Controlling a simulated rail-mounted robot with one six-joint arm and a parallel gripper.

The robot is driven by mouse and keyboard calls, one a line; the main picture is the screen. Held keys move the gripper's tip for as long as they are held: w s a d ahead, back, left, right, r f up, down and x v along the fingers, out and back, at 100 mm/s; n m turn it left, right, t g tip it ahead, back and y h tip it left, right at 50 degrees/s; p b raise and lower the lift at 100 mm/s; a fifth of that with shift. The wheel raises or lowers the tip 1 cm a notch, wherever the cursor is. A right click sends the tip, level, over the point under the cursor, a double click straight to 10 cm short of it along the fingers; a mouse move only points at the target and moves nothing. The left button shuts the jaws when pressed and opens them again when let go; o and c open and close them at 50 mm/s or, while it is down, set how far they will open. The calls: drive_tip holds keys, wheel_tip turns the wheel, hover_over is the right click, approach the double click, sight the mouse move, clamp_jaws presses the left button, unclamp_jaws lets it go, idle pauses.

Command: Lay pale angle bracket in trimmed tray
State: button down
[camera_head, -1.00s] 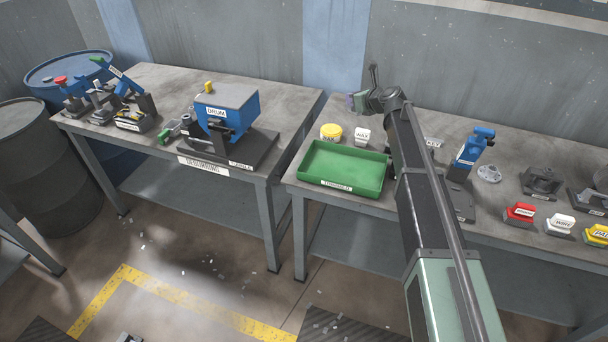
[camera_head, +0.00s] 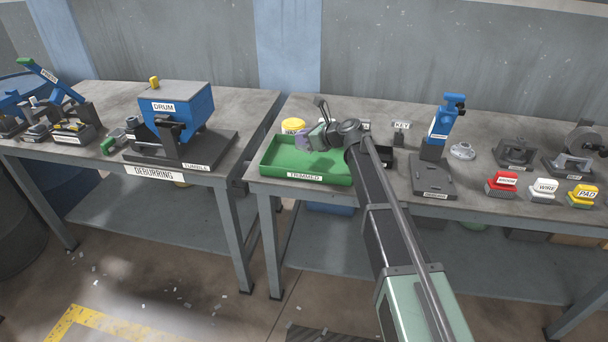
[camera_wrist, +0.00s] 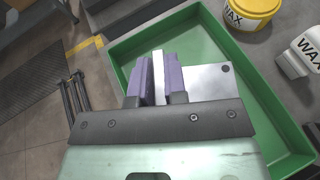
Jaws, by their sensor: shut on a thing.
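The pale angle bracket (camera_wrist: 208,84) is gripped between the purple finger pads of my gripper (camera_wrist: 158,80). One flat leg with a dark hole sticks out to the right in the wrist view, and its other leg stands between the pads. The green tray labelled TRIMMED (camera_head: 334,179) is on the bench, and it also fills much of the wrist view (camera_wrist: 192,38). My gripper (camera_head: 310,140) is over the tray in the head view. The bracket is held above the tray floor; the exact gap cannot be told. The visible tray floor is empty.
A yellow wax tub (camera_wrist: 252,10) and a white WAX block (camera_wrist: 303,52) stand close behind the tray. A blue clamp fixture (camera_head: 440,128) and a dark plate (camera_head: 433,177) are to its right. The blue tumbling drum (camera_head: 176,108) is on the left bench.

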sight(306, 152)
wheel_tip(306, 152, down, 7)
drive_tip(key=b, duration=0.5)
drive_tip(key=shift+r+p, duration=0.3)
drive_tip(key=shift+r, duration=0.05)
drive_tip(key=shift+f, duration=0.2)
drive_tip(key=c, duration=1.2)
unclamp_jaws()
drive_tip(key=shift+o, duration=0.2)
drive_tip(key=shift+r, duration=0.2)
drive_tip(key=shift+s+d+r, duration=0.2)
drive_tip(key=shift+d+r, duration=0.05)
drive_tip(key=shift+d, duration=0.05)
drive_tip(key=p+v, duration=0.5)
drive_tip(key=v, duration=0.6)
drive_tip(key=s+d+f+n+g+h, duration=0.2)
drive_tip(key=s+d+f+n+h, duration=0.1)
drive_tip(key=s+n, duration=0.5)
drive_tip(key=s+d+f+n+g+h, duration=0.2)
drive_tip(key=s+d+f+n+h, duration=0.2)
drive_tip(key=s, duration=0.9)
drive_tip(key=s+d+f+n+g+h, duration=0.2)
drive_tip(key=s+d+f+n+h, duration=0.1)
drive_tip(key=s+d+n, duration=0.5)
drive_tip(key=s+n+h, duration=0.1)
drive_tip(key=s+n, duration=0.1)
drive_tip(key=n, duration=0.1)
drive_tip(key=shift+s+f+n+g+h, duration=0.3)
drive_tip(key=shift+f+n+h, duration=0.1)
